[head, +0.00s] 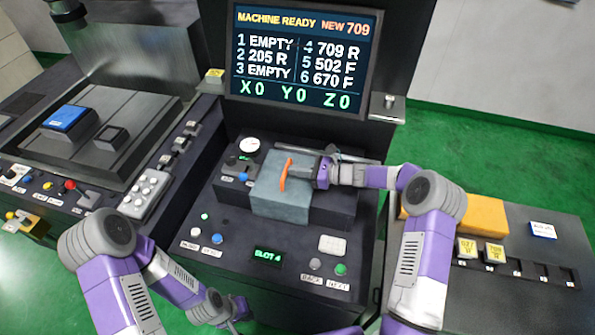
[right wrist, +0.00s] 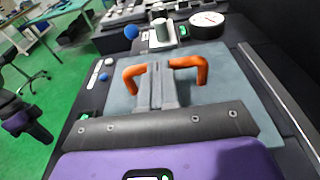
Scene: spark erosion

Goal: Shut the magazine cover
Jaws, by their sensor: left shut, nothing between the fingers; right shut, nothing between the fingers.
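The blue-grey magazine cover (head: 280,203) sits on the dark housing in the middle of the console, with an orange handle (head: 284,176) on top. The cover (right wrist: 215,65) and handle (right wrist: 203,72) also show in the right wrist view. My right gripper (head: 316,172) is shut and empty, its fingers at the handle. In the right wrist view the fingers (right wrist: 160,88) hide the handle's middle; I cannot tell whether they touch it. My left gripper (head: 238,309) is low in the head view, shut and empty, away from the cover.
A screen (head: 305,55) reading "MACHINE READY" stands behind. A dial gauge (head: 249,145) and blue knob (head: 244,171) are left of the cover. Buttons and a "SLOT 4" display (head: 269,255) lie in front. A side table (head: 555,240) at right holds an orange block (head: 485,214) and labelled pieces (head: 494,253).

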